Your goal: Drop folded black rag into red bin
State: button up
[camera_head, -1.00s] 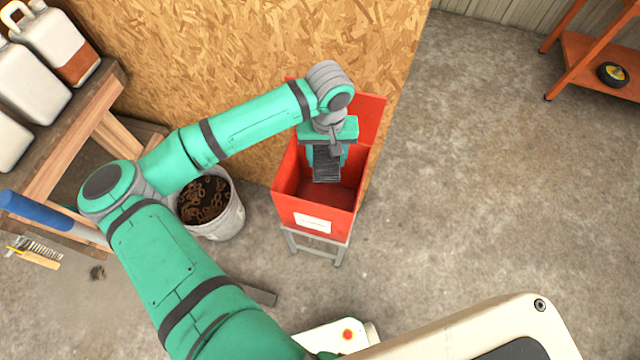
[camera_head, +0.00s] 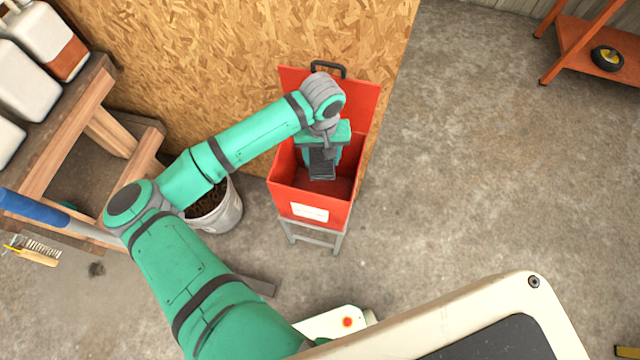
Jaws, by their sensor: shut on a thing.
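The red bin (camera_head: 308,200) stands on a grey metal stand against the wood-chip wall, with its lid open at the back and a white label on its front. My gripper (camera_head: 321,152) points down over the bin's opening. It is shut on the folded black rag (camera_head: 322,163), which hangs inside the outline of the opening. The rag's exact height relative to the rim is hard to tell. My wrist and gripper hide part of the lid and the bin's inside.
A metal bucket (camera_head: 231,214) stands left of the bin, partly behind my arm. A wooden bench (camera_head: 88,83) with pale jugs is at the left; a brush (camera_head: 32,252) lies below it. An orange shelf (camera_head: 575,62) is at the upper right. The floor right of the bin is clear.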

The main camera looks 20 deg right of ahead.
jog(key=o, duration=1.1)
jog(key=shift+r, duration=5.4)
